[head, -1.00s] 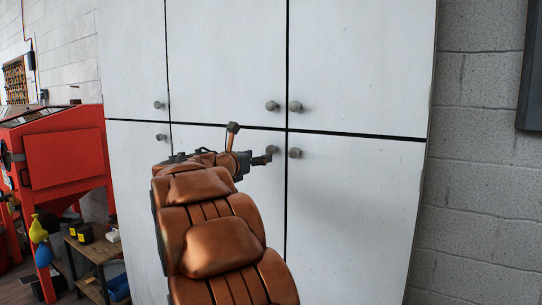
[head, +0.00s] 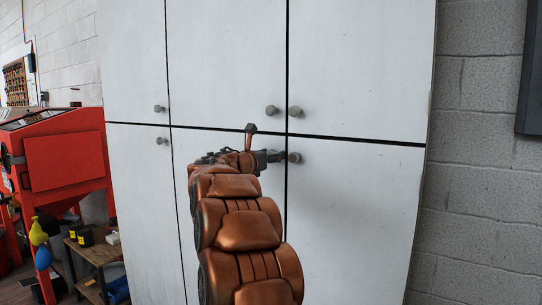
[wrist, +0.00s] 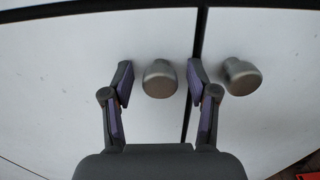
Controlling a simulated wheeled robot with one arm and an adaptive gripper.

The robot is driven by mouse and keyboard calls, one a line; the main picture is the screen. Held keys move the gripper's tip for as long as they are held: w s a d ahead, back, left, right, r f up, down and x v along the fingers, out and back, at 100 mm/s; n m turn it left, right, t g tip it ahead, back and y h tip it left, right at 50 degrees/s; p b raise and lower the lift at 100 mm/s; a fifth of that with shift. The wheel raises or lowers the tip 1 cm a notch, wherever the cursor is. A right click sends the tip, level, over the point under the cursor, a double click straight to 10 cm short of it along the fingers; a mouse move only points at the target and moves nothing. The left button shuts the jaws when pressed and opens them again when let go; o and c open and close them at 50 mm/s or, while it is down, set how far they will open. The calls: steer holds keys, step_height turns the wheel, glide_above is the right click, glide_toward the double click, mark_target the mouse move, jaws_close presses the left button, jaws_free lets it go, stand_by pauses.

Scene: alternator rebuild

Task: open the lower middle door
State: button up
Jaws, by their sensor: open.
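The lower middle door (head: 225,240) of the white cabinet is shut, flush with its neighbours. Its round grey knob (wrist: 160,78) sits near the door's right edge, just left of the vertical gap. In the head view my gripper hides this knob. My gripper (head: 274,156) is open in front of it. In the wrist view my gripper's fingers (wrist: 159,82) are on either side of the knob, with space around it. I cannot tell how deep the knob lies between them. The right finger overlaps the gap.
The lower right door's knob (head: 294,157) is close to my gripper's right finger; it also shows in the wrist view (wrist: 241,76). Upper knobs (head: 272,111) sit just above. A red machine (head: 65,160) and small wooden table (head: 95,255) stand at left.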

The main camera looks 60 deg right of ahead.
jaws_close()
stand_by(0.4)
